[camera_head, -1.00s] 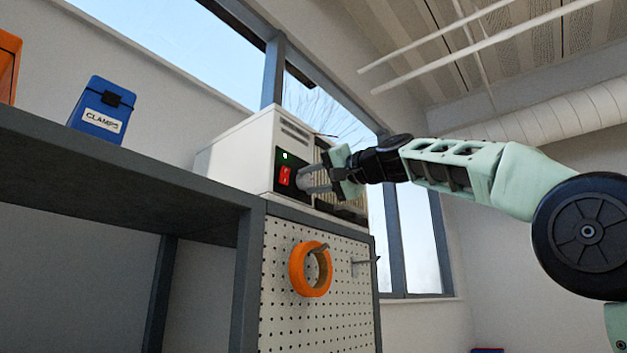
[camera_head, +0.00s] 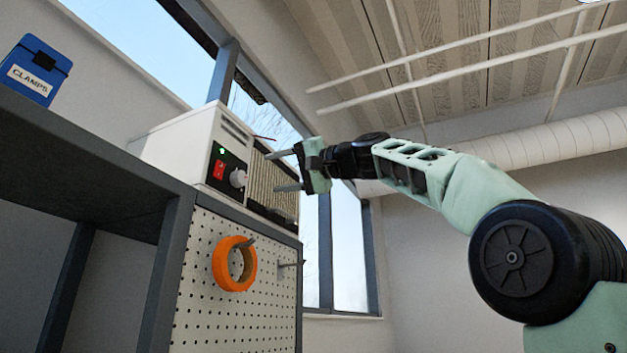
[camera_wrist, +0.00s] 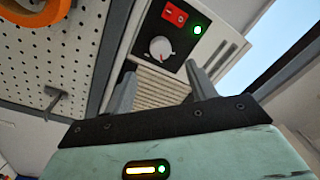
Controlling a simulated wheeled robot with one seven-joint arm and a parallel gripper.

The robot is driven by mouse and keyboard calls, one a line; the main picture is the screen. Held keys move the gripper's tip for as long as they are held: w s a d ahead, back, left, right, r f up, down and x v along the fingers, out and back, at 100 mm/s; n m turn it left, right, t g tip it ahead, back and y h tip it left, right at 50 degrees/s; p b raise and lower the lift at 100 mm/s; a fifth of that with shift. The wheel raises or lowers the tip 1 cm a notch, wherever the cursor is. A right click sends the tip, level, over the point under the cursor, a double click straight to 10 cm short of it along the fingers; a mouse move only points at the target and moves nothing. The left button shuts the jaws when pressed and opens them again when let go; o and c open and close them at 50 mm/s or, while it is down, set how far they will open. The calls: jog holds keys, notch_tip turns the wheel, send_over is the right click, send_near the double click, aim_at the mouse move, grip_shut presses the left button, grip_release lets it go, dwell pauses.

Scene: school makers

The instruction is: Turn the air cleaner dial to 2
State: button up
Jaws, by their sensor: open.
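The air cleaner (camera_head: 182,138) is a white box with a black control panel and a ribbed tan grille, on top of a grey shelf unit. Its dial (camera_head: 238,177) is a pale round knob beside a red switch (camera_head: 218,170) and a lit green light (camera_head: 222,151). In the wrist view the dial (camera_wrist: 160,48) shows a red pointer mark; no numbers can be read. My gripper (camera_head: 284,171) is open and empty, in front of the grille and to the right of the dial, apart from it. In the wrist view its fingers (camera_wrist: 162,92) point toward the panel.
An orange tape ring (camera_head: 221,275) hangs on a peg of the pegboard (camera_head: 205,320) below the air cleaner. Another peg (camera_head: 290,263) sticks out to its right. A blue CLAMPS box (camera_head: 38,68) stands on the shelf (camera_head: 120,160) at left. Free air lies below my arm.

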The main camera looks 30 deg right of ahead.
jog(key=b+v, duration=0.3)
jog(key=v, duration=0.5)
jog(key=shift+s+d, duration=0.2)
jog(key=shift+s, duration=0.05)
